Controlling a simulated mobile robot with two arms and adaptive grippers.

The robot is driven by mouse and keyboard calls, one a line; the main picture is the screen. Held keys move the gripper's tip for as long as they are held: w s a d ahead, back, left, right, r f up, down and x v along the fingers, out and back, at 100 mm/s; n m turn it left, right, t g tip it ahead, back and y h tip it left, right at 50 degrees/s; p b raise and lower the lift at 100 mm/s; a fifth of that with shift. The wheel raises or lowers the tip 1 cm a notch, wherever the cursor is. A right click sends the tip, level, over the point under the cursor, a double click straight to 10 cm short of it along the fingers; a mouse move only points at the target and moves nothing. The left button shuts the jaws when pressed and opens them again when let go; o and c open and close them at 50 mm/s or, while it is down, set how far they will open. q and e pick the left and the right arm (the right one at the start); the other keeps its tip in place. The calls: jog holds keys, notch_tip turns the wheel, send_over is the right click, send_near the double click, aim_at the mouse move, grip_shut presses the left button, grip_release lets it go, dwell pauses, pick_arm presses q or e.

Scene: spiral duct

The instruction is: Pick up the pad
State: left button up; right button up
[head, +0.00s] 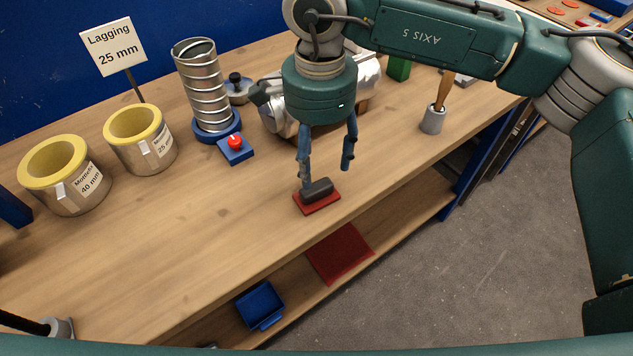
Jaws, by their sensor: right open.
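The pad (309,204) is a flat red piece on the wooden bench near its front edge, with a dark grey block (318,188) on top. I cannot tell whether the block is part of the pad or lies loose on it. My right gripper (326,173) points down above it with its two blue-grey fingers apart and nothing between them. The left finger is close to the pad's back left side and the right finger is higher, at its back right. I cannot tell whether either touches. My left gripper is out of view.
Behind stand a spiral duct piece (205,92), a red button on a blue box (236,153) and a silver duct fitting (281,118). Two yellow-lined rings (140,142) are left. A brush pot (433,120) is right. A lower shelf holds a red mat (340,253) and blue tray (260,304).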

aim_at(317, 190)
jog(key=shift+s+f, duration=0.2)
jog(key=shift+f, duration=0.95)
jog(key=shift+w+f, duration=0.1)
jog(key=shift+f, duration=0.25)
jog(key=f+p, duration=0.1)
jog(key=f, duration=0.1)
jog(key=f+p, duration=0.1)
jog(key=f, duration=0.1)
jog(key=shift+s+a+f+p, duration=0.1)
jog(key=shift+s+a+p, duration=0.15)
jog(key=shift+p, duration=0.1)
jog(key=shift+f, duration=0.35)
jog(key=shift+w+f, duration=0.1)
jog(key=shift+f, duration=0.1)
jog(key=c, duration=1.3)
jog(key=shift+r, duration=0.6)
pick_arm(q)
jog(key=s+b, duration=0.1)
jog(key=b, duration=0.1)
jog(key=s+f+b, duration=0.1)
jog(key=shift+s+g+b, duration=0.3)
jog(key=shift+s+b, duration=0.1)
pick_arm(e)
notch_tip(317, 190, up, 19)
jog(key=shift+f, duration=0.1)
